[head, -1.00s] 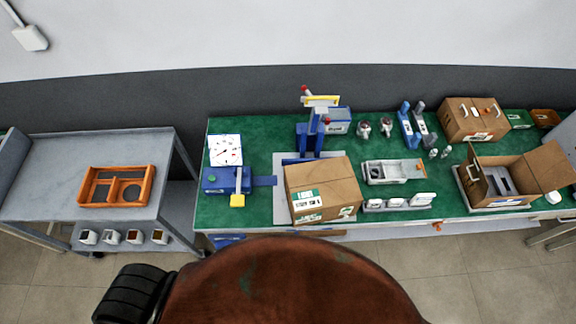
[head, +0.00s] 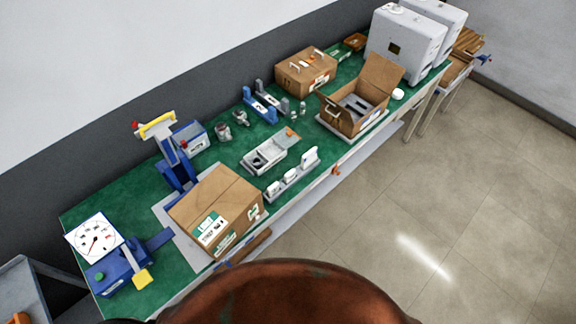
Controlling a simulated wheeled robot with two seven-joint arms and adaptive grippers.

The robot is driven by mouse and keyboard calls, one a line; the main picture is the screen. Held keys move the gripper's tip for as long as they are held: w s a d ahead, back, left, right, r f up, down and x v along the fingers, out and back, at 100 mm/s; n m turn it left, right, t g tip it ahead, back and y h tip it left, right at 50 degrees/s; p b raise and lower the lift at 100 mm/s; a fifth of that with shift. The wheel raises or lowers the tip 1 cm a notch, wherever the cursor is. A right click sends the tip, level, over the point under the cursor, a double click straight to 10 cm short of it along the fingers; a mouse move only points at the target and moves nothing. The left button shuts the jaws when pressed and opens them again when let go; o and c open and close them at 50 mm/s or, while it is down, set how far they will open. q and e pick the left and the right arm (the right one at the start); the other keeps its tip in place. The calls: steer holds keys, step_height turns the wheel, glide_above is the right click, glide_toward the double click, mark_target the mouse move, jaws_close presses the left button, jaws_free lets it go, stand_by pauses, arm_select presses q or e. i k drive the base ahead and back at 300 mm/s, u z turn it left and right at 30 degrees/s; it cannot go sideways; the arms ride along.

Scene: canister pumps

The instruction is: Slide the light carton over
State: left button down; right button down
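A closed brown carton (head: 215,205) with white and green labels stands on a grey plate (head: 172,212) at the near left part of the green bench, beside the blue press stand. An open carton (head: 352,108) with raised flaps and grey inserts stands farther right on the bench. Another closed carton (head: 305,72) with items on top is at the back. I cannot tell which carton is the light one. Neither of my grippers is in the head view.
A blue press (head: 170,160), a grey tray (head: 270,152) and a white-block rack (head: 290,178) surround the near carton. White machines (head: 405,45) stand at the far right. The floor (head: 450,200) at right is open.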

mark_target(217, 212)
steer(key=z, duration=1.4)
steer(key=i, duration=3.3)
steer(key=u, duration=3.9)
steer(key=i, duration=0.5)
steer(key=u, duration=0.05)
